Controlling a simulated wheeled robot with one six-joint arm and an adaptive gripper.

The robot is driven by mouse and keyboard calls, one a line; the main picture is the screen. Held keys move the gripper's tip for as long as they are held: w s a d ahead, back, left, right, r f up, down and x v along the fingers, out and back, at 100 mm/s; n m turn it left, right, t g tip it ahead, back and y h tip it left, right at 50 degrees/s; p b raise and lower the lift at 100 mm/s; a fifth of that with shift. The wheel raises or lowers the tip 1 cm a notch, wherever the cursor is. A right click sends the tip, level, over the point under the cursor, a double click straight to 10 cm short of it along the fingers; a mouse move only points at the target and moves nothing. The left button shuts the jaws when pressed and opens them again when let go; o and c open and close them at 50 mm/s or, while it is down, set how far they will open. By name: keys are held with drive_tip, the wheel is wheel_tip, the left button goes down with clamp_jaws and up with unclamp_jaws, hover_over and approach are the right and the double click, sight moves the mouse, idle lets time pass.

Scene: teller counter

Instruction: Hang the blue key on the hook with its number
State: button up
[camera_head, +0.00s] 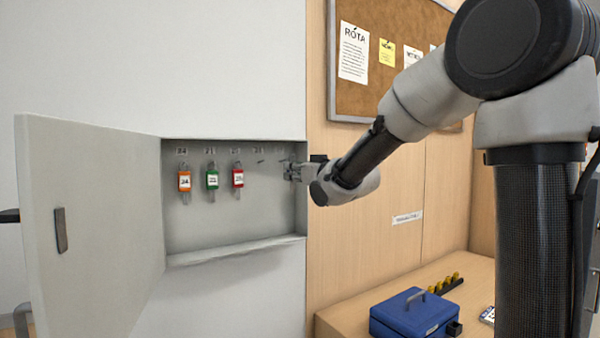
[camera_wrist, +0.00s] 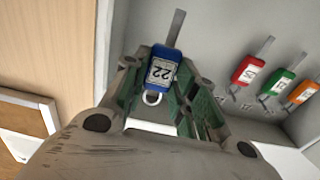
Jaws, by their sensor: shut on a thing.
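The blue key (camera_wrist: 161,74) has a white label that reads 22. It sits between the fingers of my gripper (camera_wrist: 166,84), which is shut on it. Its metal shank points away from the palm, and a pale ring shows at the palm end. In the head view my gripper (camera_head: 294,172) is inside the open key cabinet (camera_head: 205,247), at its right end by the side wall. There the blue key and the hook behind the gripper are hidden. A row of small numbers and hooks runs along the cabinet back; the digits are too small to read surely.
Orange (camera_head: 184,181), green (camera_head: 212,180) and red (camera_head: 238,178) keys hang on hooks to the left. The cabinet door (camera_head: 90,220) stands open at left. A blue cash box (camera_head: 415,314) sits on the counter below. A cork board (camera_head: 392,40) hangs at upper right.

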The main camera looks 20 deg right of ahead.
drive_tip(key=shift+f+x, duration=0.15)
drive_tip(key=shift+x, duration=0.8)
drive_tip(key=shift+f+x, duration=0.2)
drive_tip(key=shift+x, duration=0.8)
drive_tip(key=shift+f+x, duration=0.15)
drive_tip(key=shift+x, duration=0.8)
drive_tip(key=o, duration=1)
drive_tip(key=shift+c, duration=0.2)
drive_tip(key=shift+s, duration=0.1)
